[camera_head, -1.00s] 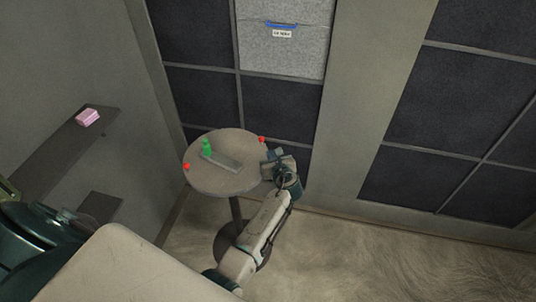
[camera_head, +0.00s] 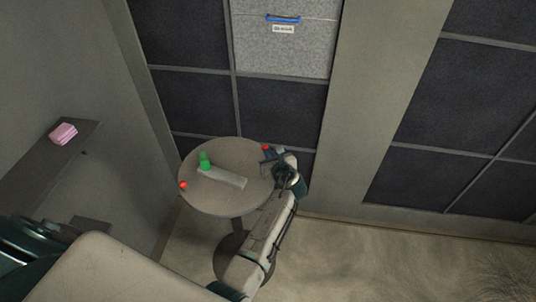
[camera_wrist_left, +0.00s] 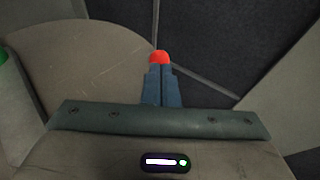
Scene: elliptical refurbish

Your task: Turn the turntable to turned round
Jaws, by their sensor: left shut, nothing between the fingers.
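The turntable (camera_head: 220,204) is a round grey-brown top on a stand, in the middle of the head view. A red knob (camera_head: 183,185) sits at its left rim and another red knob (camera_head: 265,147) at its far right rim. A green piece (camera_head: 204,160) and a pale bar (camera_head: 222,178) are on top. My left gripper (camera_head: 268,156) is shut and empty at the right rim, close to the far right knob. In the left wrist view the shut fingertips (camera_wrist_left: 161,68) point at the red knob (camera_wrist_left: 159,56); I cannot tell whether they touch it. My right gripper is not in view.
A dark tiled wall with a grey drawer front (camera_head: 283,45) and blue handle (camera_head: 283,18) stands behind the turntable. A shelf (camera_head: 38,172) with a pink block (camera_head: 63,133) is on the left wall. The floor (camera_head: 400,260) at the right is clear.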

